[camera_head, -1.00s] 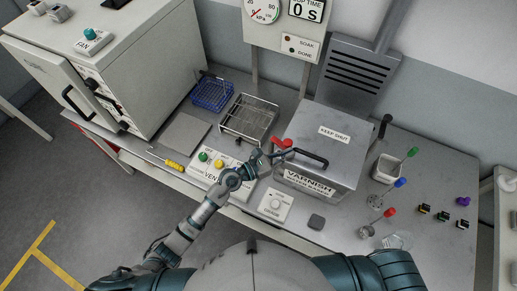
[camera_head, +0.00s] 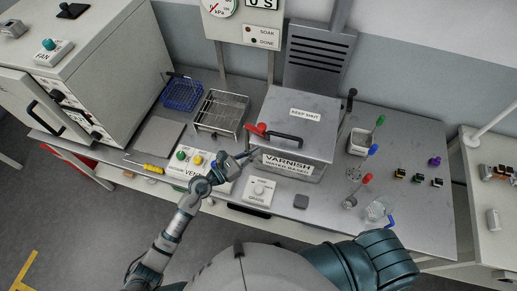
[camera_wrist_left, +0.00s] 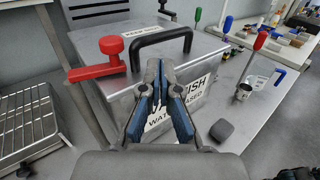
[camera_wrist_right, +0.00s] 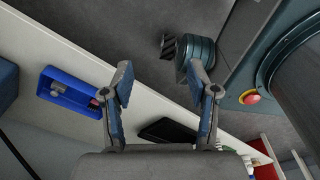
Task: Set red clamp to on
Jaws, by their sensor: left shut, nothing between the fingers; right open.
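The red clamp (camera_head: 257,129) sits at the left front top edge of the metal varnish box (camera_head: 300,114). In the left wrist view the clamp (camera_wrist_left: 97,71) shows a raised round-topped knob and a flat bar reaching left, past the box edge. My left gripper (camera_head: 252,152) is shut and empty, in front of the box and just below the clamp. In the left wrist view its fingertips (camera_wrist_left: 160,66) are right of the clamp and apart from it, before the VARNISH label. My right gripper (camera_wrist_right: 159,72) is open and empty; in the head view it is not seen.
A black handle (camera_head: 286,138) is on the lid, close beside the clamp. The vent panel (camera_head: 190,168) is left of the box, a dial box (camera_head: 259,193) in front. A wire basket (camera_head: 220,112) stands behind. Colored-handled tools (camera_head: 366,179) stand at right.

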